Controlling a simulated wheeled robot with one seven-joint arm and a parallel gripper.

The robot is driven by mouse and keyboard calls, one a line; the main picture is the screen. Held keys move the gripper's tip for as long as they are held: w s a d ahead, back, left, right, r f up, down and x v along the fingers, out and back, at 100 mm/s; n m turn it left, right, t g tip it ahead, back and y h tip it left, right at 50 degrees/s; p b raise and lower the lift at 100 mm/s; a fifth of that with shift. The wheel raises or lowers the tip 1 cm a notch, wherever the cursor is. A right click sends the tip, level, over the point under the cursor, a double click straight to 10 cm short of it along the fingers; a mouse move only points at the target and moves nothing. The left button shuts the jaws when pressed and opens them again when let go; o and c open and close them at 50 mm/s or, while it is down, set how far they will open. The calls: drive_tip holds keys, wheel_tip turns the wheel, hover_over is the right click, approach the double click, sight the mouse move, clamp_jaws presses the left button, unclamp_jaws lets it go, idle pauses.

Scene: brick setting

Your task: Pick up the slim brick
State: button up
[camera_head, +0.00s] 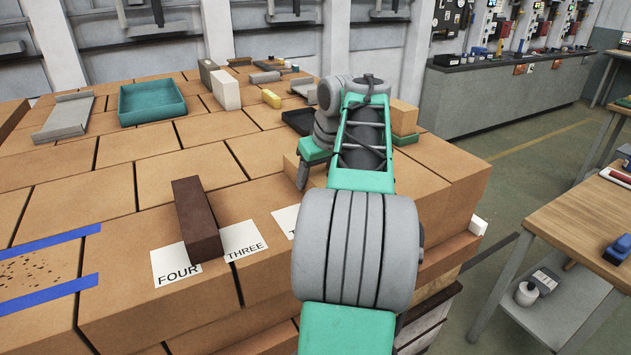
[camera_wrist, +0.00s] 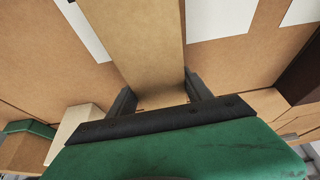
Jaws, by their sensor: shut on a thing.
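A tan slim brick (camera_wrist: 140,45) runs down the middle of the wrist view, between the two dark fingers of my gripper (camera_wrist: 158,95). My gripper is shut on it. In the head view my gripper is mostly hidden behind my arm. I cannot tell whether the brick touches the surface below. A dark brown brick (camera_head: 195,218) lies on the boxes across the FOUR and THREE labels, left of my gripper. Its edge shows at right in the wrist view (camera_wrist: 303,75).
The cardboard box top (camera_head: 120,200) is the work surface. White labels FOUR (camera_head: 176,268) and THREE (camera_head: 243,240) lie near its front edge. A teal tray (camera_head: 152,101), a grey tray (camera_head: 62,120) and several small blocks stand farther back. The left middle is clear.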

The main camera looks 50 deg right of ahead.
clamp_jaws()
drive_tip(key=shift+r, duration=0.2)
